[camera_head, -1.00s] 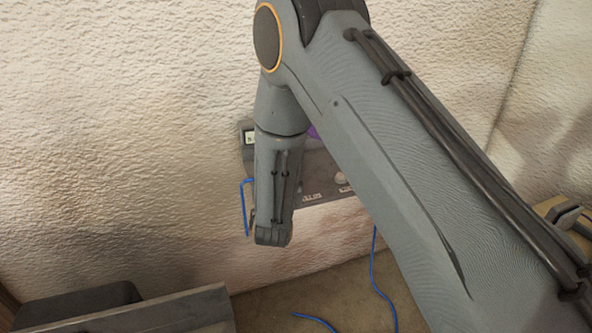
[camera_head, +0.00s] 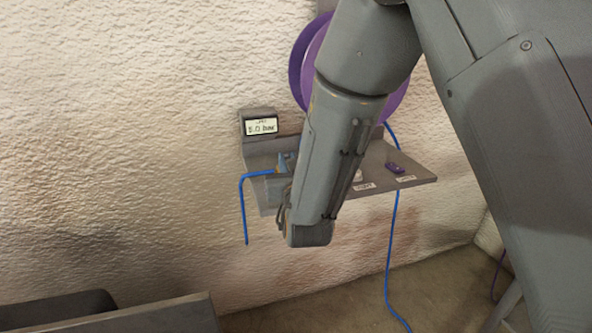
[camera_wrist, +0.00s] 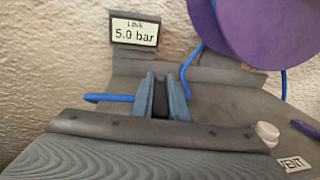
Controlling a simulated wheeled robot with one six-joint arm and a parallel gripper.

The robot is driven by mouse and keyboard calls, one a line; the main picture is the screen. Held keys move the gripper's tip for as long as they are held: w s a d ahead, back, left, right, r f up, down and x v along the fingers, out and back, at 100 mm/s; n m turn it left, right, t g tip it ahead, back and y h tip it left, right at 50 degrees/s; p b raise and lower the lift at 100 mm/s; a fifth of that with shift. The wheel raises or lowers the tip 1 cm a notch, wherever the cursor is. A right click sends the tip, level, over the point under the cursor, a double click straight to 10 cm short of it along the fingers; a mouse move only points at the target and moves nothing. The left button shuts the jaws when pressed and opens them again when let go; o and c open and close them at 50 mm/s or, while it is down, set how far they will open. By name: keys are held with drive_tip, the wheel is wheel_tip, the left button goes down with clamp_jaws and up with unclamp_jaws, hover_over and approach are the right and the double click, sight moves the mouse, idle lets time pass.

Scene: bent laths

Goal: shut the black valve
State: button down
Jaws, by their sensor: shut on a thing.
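The black valve's dark handle (camera_wrist: 160,98) shows as a narrow upright strip in the wrist view. My gripper (camera_wrist: 161,98) is shut on it, with one blue-grey finger on each side. The valve's body is mostly hidden by the fingers and hand. In the head view my gripper (camera_head: 283,162) is at the left part of the grey wall shelf (camera_head: 420,179), and my forearm hides the valve. The display (camera_wrist: 135,32) behind it reads "LINE 5.0 bar"; it also shows in the head view (camera_head: 262,126).
A white knob (camera_wrist: 267,131) sits right of my gripper by a "VENT" label (camera_wrist: 294,163). A purple valve handle (camera_head: 396,168) is further right. A purple reel (camera_head: 398,97) hangs behind my arm. Blue hoses (camera_head: 242,205) hang down at the left and right (camera_head: 392,250).

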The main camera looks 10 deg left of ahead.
drive_tip(key=shift+a+y+b, duration=0.1)
drive_tip(key=shift+y+b, duration=0.2)
drive_tip(key=shift+b, duration=0.25)
drive_tip(key=c, duration=1.7)
unclamp_jaws()
drive_tip(key=shift+s, duration=0.1)
drive_tip(key=shift+s+d, duration=0.25)
drive_tip(key=shift+s, duration=0.05)
drive_tip(key=shift+v, duration=3.55)
drive_tip(key=shift+a+r, duration=0.1)
drive_tip(key=shift+r, duration=0.05)
drive_tip(key=shift+c, duration=0.3)
